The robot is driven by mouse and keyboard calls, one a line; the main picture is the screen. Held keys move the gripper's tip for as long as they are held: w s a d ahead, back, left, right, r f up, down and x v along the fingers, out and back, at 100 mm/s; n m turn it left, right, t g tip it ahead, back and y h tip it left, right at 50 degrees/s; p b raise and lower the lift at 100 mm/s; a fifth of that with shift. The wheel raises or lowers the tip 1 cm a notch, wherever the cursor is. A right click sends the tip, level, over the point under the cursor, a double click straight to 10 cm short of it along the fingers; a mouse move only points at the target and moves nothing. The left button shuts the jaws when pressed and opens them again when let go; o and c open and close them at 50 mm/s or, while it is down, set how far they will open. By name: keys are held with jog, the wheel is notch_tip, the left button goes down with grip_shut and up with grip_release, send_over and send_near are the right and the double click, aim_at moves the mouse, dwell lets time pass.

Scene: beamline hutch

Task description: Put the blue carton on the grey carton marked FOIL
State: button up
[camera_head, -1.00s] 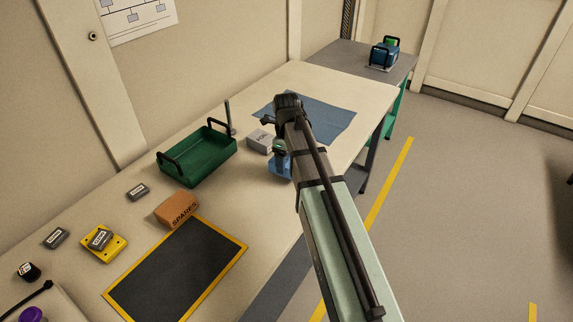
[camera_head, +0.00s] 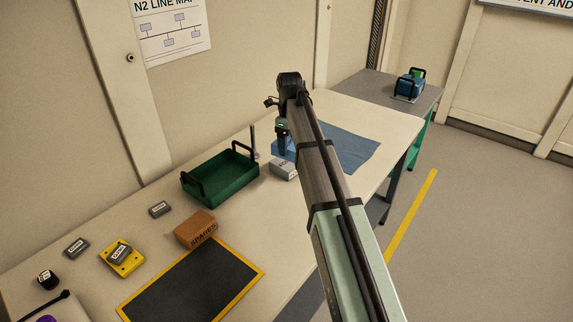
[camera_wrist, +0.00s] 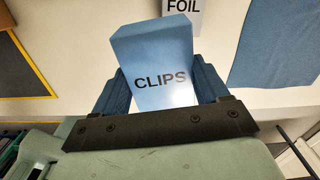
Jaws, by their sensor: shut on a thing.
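The blue carton (camera_wrist: 153,55), marked CLIPS, is between the two fingers of my gripper (camera_wrist: 158,68) in the wrist view. My gripper is shut on its sides. In the head view the blue carton (camera_head: 282,148) shows only in part below my gripper (camera_head: 282,138), next to my arm. The grey carton (camera_head: 283,170) stands on the table, just below the blue carton in the picture, its far right partly close to my arm. In the wrist view the grey carton (camera_wrist: 182,14), marked FOIL, is cut off by the top edge, beyond the blue carton. The two cartons look apart.
A green tray with black handles (camera_head: 222,183) stands left of the grey carton. A blue mat (camera_head: 352,152) lies to its right. An orange SPARES carton (camera_head: 196,230) and a yellow-edged dark mat (camera_head: 190,285) are nearer. Several small labelled boxes lie at left.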

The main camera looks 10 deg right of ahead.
jog(key=w+r, duration=0.2)
jog(key=w, duration=0.5)
jog(key=m, duration=0.2)
send_over(285, 163)
jog(key=shift+w+f, duration=0.1)
jog(key=shift+f, duration=5.05)
jog(key=o, duration=1.1)
jog(key=shift+f, duration=0.1)
notch_tip(285, 163, up, 12)
